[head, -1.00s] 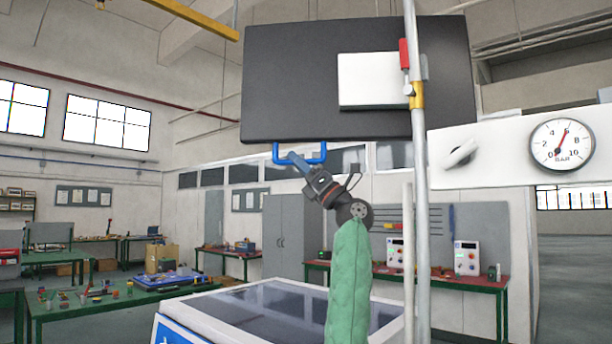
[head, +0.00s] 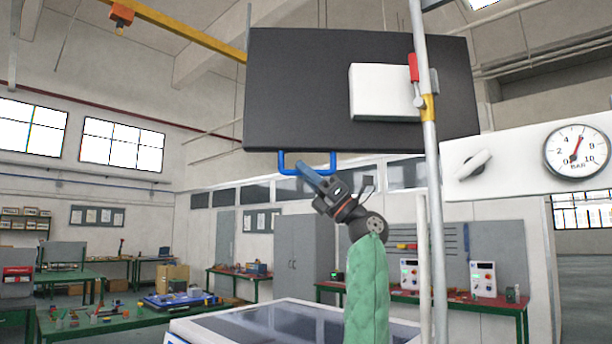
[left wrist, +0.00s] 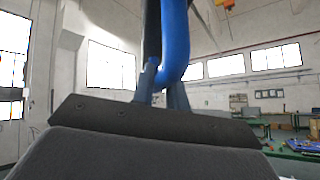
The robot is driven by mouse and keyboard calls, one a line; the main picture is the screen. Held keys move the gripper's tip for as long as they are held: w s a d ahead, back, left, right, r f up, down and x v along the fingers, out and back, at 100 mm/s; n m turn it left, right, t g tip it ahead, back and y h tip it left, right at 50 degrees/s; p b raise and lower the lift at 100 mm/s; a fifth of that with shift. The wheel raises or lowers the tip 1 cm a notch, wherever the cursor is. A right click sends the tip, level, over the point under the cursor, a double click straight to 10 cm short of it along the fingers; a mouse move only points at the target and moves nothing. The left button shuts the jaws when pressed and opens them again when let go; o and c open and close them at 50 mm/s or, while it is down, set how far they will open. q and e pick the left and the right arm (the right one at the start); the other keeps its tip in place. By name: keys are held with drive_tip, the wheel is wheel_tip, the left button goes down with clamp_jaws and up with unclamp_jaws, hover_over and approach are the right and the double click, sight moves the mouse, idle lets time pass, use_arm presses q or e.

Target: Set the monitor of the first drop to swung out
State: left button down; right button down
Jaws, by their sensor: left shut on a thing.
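The monitor (head: 300,90) is a large dark panel seen from behind in the head view, with a white box (head: 383,92) on its back beside a vertical pole (head: 432,180). A blue U-shaped handle (head: 285,166) hangs from its lower edge. My left gripper (head: 312,172) is shut on this handle from below. In the left wrist view the blue handle (left wrist: 174,45) rises from between the gripper's fingers (left wrist: 160,92). The fingertips are partly hidden by the handle. My right gripper is not in view.
A white panel with a pressure gauge (head: 577,151) and a knob (head: 470,165) is at right. A white-framed console (head: 275,320) with a dark top stands below. Green workbenches (head: 120,323) and a grey cabinet (head: 303,255) are farther back.

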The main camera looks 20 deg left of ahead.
use_arm(q)
drive_tip(key=c, duration=1.7)
unclamp_jaws()
drive_tip(key=shift+s+f, duration=0.1)
drive_tip(key=shift+f, duration=0.05)
drive_tip(key=o, duration=0.3)
drive_tip(key=shift+s+d, duration=0.1)
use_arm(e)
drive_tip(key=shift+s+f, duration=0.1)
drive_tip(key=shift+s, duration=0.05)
